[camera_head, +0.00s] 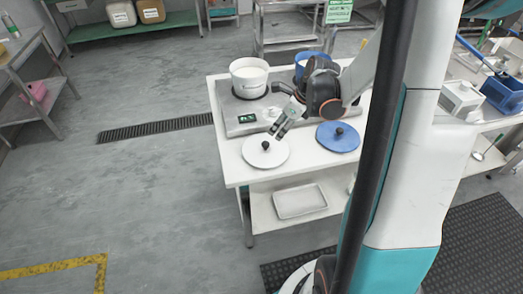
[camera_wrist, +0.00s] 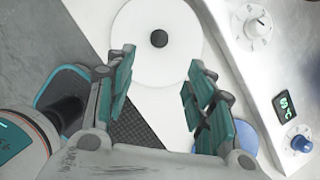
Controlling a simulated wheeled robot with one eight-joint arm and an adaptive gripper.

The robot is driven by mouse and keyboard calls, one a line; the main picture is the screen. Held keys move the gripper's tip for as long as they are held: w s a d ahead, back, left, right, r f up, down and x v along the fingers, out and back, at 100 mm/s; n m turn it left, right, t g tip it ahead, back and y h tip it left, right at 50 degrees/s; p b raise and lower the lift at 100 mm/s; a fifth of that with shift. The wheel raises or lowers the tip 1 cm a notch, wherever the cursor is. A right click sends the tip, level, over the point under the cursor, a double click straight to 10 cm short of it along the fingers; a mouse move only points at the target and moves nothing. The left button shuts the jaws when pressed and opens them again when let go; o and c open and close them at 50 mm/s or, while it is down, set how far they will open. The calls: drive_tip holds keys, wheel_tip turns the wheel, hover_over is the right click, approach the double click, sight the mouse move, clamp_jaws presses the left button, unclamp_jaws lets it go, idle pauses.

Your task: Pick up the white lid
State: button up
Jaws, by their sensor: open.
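The white lid (camera_head: 265,151) is a flat round disc with a black knob. It lies on the front left of the white table (camera_head: 234,172). My gripper (camera_head: 279,131) is above the table, just up and right of the lid's knob in the head view. In the wrist view the white lid (camera_wrist: 157,42) lies ahead of my gripper (camera_wrist: 158,75). Its black knob (camera_wrist: 159,39) lies beyond the fingertips, roughly in line with the gap between them. My gripper is open and empty.
A blue lid (camera_head: 338,137) with a black knob lies right of the white one. Behind stand a grey machine (camera_head: 240,109) with knobs, a white pot (camera_head: 249,78) and a blue pot (camera_head: 301,64). A tray (camera_head: 300,201) is on the lower shelf. Floor at left is free.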

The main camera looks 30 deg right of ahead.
drive_tip(key=b, duration=0.2)
hover_over(267, 144)
drive_tip(key=s+d, duration=0.2)
wheel_tip(267, 144, down, 6)
drive_tip(key=shift+s+a, duration=0.15)
drive_tip(key=shift+a+b+x, duration=0.1)
drive_tip(key=shift+b+x, duration=0.55)
drive_tip(key=shift+x, duration=0.7)
drive_tip(key=shift+a+b+x, duration=0.15)
drive_tip(key=shift+b+x, duration=0.45)
drive_tip(key=shift+x, duration=0.8)
drive_tip(key=shift+r, duration=0.25)
clamp_jaws()
